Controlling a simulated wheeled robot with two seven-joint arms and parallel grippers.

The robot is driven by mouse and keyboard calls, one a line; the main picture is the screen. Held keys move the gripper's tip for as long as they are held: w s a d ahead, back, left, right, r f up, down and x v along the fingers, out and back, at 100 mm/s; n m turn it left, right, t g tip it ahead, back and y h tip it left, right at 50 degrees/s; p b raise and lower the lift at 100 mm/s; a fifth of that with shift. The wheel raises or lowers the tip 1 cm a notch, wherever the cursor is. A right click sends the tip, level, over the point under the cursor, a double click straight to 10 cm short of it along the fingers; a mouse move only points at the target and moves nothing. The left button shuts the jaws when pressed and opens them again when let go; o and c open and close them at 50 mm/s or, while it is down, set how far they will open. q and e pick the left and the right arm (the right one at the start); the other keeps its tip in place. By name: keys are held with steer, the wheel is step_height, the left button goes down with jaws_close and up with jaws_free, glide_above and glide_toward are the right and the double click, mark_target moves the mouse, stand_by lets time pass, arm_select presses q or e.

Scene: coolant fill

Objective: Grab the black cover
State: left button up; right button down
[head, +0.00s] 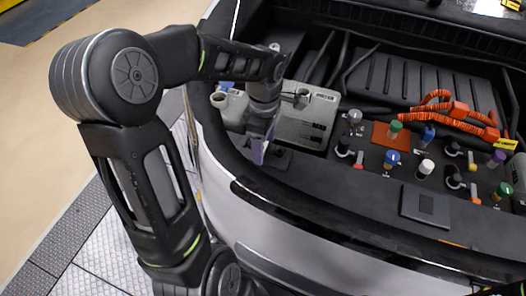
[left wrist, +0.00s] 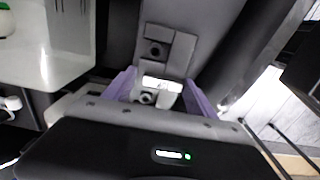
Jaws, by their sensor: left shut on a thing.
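My left gripper (head: 258,152) has purple fingers and points down over the dark front ledge of the open engine bay. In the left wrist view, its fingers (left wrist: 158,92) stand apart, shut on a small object. Something pale with a dark ring shows between them, but I cannot tell whether the held object is the black cover. A flat black plate (head: 425,205) lies on the ledge to the right, apart from the gripper. A dark cap (head: 302,96) sits on the pale tank (head: 308,125) behind the gripper. My right gripper is not in view.
A whitish reservoir with an open-looking neck (head: 218,99) stands left of the gripper. Orange cables (head: 440,108) and several coloured caps fill the bay to the right. The vehicle's pale front panel (head: 300,235) drops below the ledge. Floor at the left is clear.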

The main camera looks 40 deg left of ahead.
arm_select(q)
steer(key=c, duration=0.5)
steer(key=shift+c, duration=0.2)
step_height(320, 180, up, 10)
steer(key=shift+b, duration=0.3)
stand_by(0.5)
